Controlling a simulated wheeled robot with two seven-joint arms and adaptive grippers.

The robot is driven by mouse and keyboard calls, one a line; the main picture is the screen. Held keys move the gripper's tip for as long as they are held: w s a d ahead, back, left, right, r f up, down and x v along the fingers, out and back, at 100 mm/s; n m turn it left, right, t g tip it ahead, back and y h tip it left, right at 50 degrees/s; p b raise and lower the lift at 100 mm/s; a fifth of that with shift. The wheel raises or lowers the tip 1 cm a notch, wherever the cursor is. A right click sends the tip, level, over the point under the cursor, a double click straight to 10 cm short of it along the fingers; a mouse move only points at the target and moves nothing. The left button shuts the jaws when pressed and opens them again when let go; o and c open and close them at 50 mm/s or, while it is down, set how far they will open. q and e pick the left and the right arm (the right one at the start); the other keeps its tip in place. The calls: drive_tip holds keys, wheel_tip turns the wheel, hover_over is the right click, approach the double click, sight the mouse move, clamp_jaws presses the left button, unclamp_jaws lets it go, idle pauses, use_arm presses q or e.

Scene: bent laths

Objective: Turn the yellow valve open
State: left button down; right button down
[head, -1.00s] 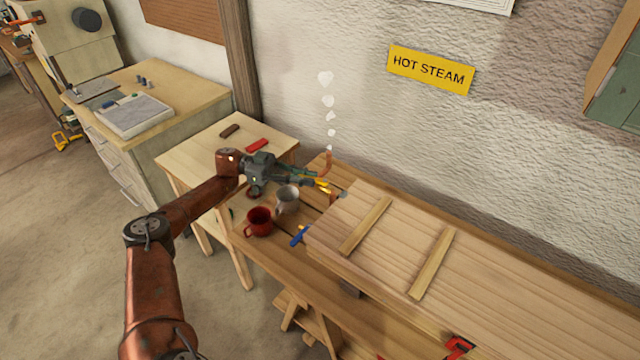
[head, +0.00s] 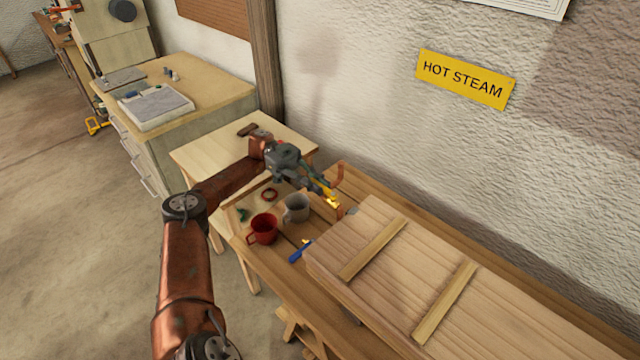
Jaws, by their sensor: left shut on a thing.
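The yellow valve (head: 332,202) sits on a copper pipe (head: 340,172) at the left end of the long wooden box (head: 420,265) in the head view. My left gripper (head: 327,193) reaches in from the left and is shut on the valve's yellow handle. Its fingers hide part of the handle, so its exact angle is hard to tell. No steam puffs show above the pipe. My right gripper is not in view.
A red mug (head: 263,229) and a grey mug (head: 296,208) stand on the bench just below my left gripper. A small blue-handled thing (head: 299,252) is by the box's near corner. A yellow HOT STEAM sign (head: 465,79) hangs on the wall.

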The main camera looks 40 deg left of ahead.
use_arm(q)
drive_tip(key=c, duration=1.9)
unclamp_jaws()
drive_tip(key=shift+c, duration=0.2)
drive_tip(key=shift+r, duration=0.1)
wheel_tip(320, 180, up, 10)
drive_tip(key=shift+f, duration=0.1)
